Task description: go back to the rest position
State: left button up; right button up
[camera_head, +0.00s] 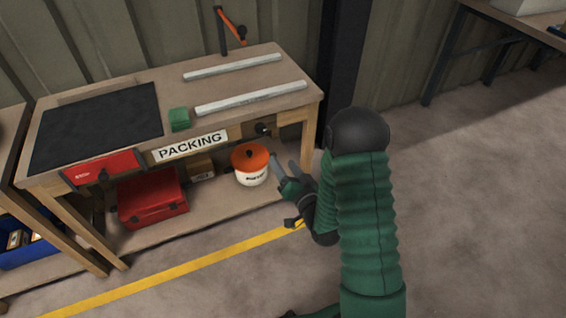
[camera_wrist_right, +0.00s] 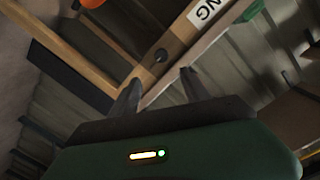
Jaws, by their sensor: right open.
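My right arm, in a green ribbed sleeve, comes in from the lower right in the head view. My right gripper (camera_head: 282,192) is in front of the packing bench, close to the white tub with the orange lid (camera_head: 250,165) on its lower shelf. In the right wrist view the two dark fingers of this gripper (camera_wrist_right: 160,88) stand apart with nothing between them. The bench's front edge and leg show beyond them. Whether the gripper touches the tub cannot be told. My left gripper is not in view.
The packing bench (camera_head: 262,72) carries a black mat (camera_head: 95,125), a green block (camera_head: 179,119) and two pale bars (camera_head: 250,98). A red case (camera_head: 152,197) sits on its lower shelf. Floor with a yellow line (camera_head: 180,270) lies in front. Floor at the right is clear.

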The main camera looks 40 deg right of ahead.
jog(key=s+a+f+n+g+y, duration=0.2)
jog(key=a+f+n+g+y, duration=0.15)
jog(key=a+n+g, duration=0.5)
jog(key=s+a+r+n+g+p, duration=0.1)
jog(key=s+a+g, duration=0.2)
jog(key=s+a, duration=0.3)
jog(key=s+a+r+g, duration=0.15)
jog(key=s+a, duration=0.25)
jog(key=s, duration=0.4)
notch_tip(320, 180, up, 30)
jog(key=p, duration=3.1)
jog(key=shift+d+g+y, duration=0.25)
jog(key=shift+g+y, duration=0.1)
jog(key=shift+g, duration=0.05)
jog(key=shift+r, duration=0.15)
